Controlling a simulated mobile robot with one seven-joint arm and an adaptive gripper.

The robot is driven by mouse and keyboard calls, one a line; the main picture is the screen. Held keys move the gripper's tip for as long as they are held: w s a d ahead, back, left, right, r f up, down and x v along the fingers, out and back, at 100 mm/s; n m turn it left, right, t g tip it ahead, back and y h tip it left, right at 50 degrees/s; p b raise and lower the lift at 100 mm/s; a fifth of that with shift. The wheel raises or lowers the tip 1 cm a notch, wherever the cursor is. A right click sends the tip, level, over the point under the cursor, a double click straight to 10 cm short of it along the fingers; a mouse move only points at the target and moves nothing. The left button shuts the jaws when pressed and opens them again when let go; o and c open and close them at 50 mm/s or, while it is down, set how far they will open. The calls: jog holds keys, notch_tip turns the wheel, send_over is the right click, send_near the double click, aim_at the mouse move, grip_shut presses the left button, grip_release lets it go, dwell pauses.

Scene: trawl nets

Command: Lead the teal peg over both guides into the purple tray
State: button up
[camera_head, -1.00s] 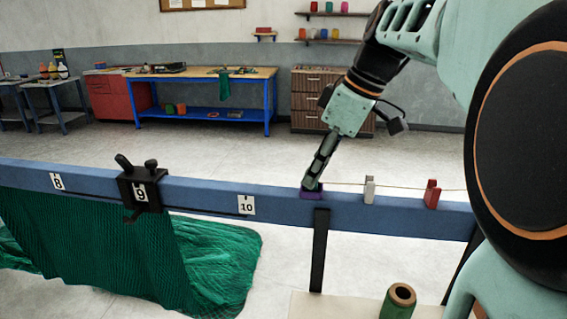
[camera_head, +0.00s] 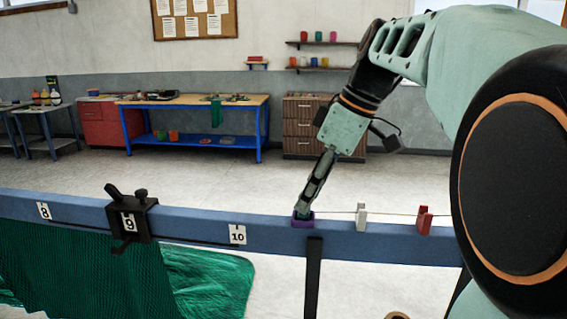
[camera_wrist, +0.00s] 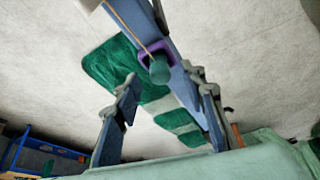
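The purple tray (camera_head: 296,223) sits on the blue rail, left of the white guide (camera_head: 361,217) and the red guide (camera_head: 425,220). A thin cord runs from the right past both guides to the tray. In the wrist view the teal peg (camera_wrist: 159,72) stands in the purple tray (camera_wrist: 145,58), with the cord at its top. My gripper (camera_head: 304,212) points down just above the tray. In the wrist view my gripper (camera_wrist: 168,88) has its fingers spread wide on either side, with a gap to the peg. How deep the peg sits is unclear.
The blue rail (camera_head: 190,222) crosses the front. A black clamp (camera_head: 132,215) at label 9 stands up from it, left of the tray. Green netting (camera_head: 85,265) hangs below. Workbenches stand far behind, across open floor.

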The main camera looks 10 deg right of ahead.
jog(key=v, duration=0.9)
jog(key=shift+r, duration=0.35)
jog(key=shift+d, duration=0.1)
